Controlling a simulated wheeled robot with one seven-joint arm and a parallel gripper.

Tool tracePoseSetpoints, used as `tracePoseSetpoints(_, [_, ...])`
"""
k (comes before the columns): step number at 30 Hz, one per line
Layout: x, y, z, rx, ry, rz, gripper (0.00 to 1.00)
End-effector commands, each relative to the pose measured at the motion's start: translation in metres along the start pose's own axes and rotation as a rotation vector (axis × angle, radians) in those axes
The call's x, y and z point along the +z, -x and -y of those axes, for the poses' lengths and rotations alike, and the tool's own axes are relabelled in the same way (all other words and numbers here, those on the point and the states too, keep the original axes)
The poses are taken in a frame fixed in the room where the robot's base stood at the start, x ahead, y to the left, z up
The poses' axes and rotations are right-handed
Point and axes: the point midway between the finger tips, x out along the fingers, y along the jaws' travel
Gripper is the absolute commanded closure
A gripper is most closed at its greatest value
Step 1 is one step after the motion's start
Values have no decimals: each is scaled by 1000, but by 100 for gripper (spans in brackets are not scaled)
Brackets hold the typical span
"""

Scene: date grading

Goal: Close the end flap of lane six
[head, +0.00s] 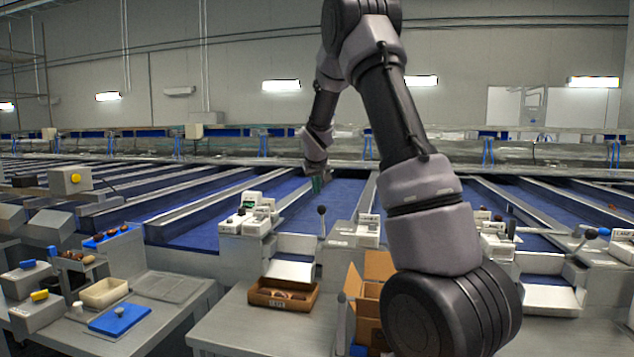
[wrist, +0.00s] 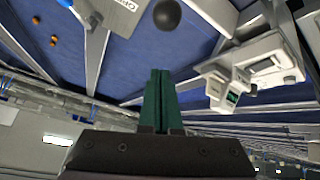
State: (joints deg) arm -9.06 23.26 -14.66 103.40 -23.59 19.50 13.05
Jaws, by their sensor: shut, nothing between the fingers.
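My gripper (head: 317,184) reaches over the blue belt of the middle lane, small in the head view. Its green fingers (wrist: 158,90) are together and empty in the wrist view. A lever with a black ball knob (head: 322,210) stands upright at that lane's near end, just below my gripper in the head view. The knob (wrist: 167,14) also shows in the wrist view, beyond the fingertips and apart from them. A pale plate (head: 290,271) lies at the lane's mouth; I cannot tell whether it is the flap. No lane number is legible.
White control boxes (head: 250,218) flank the lane end. A brown tray (head: 283,295) sits on the near bench, with a cardboard box (head: 374,270) beside it, partly behind my arm. Another lever (head: 586,236) stands at the right lane. Metal rails divide the belts.

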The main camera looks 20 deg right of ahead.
Motion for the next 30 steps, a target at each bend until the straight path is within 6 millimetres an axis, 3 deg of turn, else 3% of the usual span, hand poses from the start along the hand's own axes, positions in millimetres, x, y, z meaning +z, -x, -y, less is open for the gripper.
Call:
tracePoseSetpoints(5, [1, -39, -1, 1, -2, 2, 100])
tracePoseSetpoints(13, [33, -24, 0, 0, -1, 0, 100])
tracePoseSetpoints(30, [45, -20, 5, -1, 0, 0, 100])
